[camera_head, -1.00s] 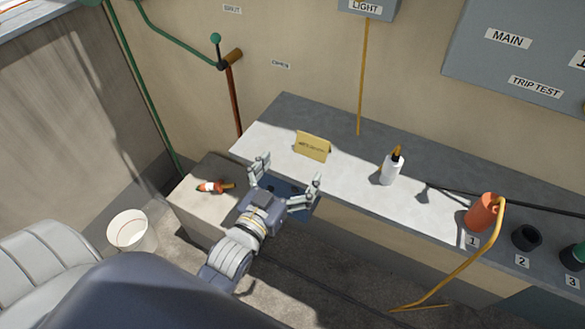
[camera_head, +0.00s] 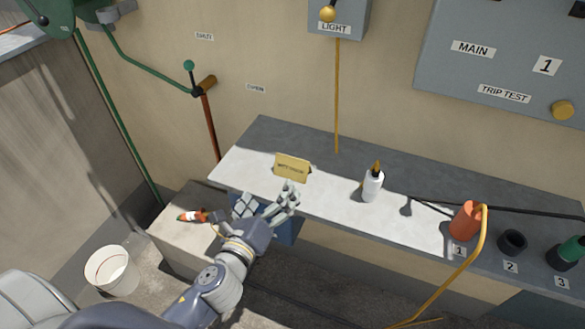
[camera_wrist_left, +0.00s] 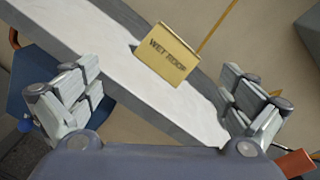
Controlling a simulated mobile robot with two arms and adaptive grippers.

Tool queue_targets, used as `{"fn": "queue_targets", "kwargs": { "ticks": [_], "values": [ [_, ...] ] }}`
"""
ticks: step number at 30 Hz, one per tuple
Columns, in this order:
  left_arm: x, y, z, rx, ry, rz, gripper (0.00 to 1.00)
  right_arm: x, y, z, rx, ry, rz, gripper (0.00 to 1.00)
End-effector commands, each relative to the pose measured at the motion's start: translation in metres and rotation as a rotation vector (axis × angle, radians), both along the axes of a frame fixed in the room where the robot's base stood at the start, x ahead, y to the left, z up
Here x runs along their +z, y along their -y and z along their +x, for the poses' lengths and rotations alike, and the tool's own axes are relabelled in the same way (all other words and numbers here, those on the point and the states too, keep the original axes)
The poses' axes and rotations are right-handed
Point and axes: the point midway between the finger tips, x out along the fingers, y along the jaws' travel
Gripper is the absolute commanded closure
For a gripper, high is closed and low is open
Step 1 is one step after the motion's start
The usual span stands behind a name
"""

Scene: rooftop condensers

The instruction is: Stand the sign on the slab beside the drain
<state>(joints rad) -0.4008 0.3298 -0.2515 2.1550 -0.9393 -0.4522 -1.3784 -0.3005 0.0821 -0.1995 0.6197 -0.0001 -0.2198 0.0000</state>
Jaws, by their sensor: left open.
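The yellow sign (camera_head: 292,167), lettered WET ROOF, appears to stand on the long pale ledge (camera_head: 330,205) below the wall. In the left wrist view the sign (camera_wrist_left: 167,55) lies ahead, between and beyond the fingers. My left gripper (camera_head: 268,198) is open and empty, just in front of the sign and apart from it, near the ledge's front edge. It also shows in the left wrist view (camera_wrist_left: 160,82). A lower pale block (camera_head: 178,240) is left of the gripper; I cannot tell if it is the slab. I cannot make out the drain. My right gripper is not in view.
A white bottle (camera_head: 372,184), an orange cylinder (camera_head: 466,222) and a dark cup (camera_head: 512,242) stand along the ledge to the right. An orange-and-white item (camera_head: 192,216) lies on the lower block. A white bucket (camera_head: 111,270) stands at left. A blue object (camera_head: 279,231) is below the gripper.

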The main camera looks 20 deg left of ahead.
Motion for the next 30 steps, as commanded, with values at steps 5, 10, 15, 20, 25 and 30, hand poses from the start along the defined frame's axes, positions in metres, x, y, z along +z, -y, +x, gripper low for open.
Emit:
{"fn": "queue_targets", "kwargs": {
  "ticks": [5,10,15,20,25,30],
  "values": [
    [0.009,-0.002,0.002,-0.019,0.039,0.387,0.02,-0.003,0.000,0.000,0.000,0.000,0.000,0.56],
    [0.013,0.009,0.004,-0.074,0.084,0.593,0.02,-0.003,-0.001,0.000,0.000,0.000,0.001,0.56],
    [0.015,0.012,0.015,-0.084,0.095,0.639,0.02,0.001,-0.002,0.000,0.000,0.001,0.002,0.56],
    [0.017,0.012,0.037,-0.082,0.095,0.636,0.02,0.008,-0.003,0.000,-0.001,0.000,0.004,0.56],
    [0.015,0.013,0.056,-0.084,0.093,0.633,0.02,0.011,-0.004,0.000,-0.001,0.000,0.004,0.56],
    [0.015,0.013,0.064,-0.084,0.094,0.632,0.02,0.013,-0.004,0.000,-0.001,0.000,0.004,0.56]
  ]
}}
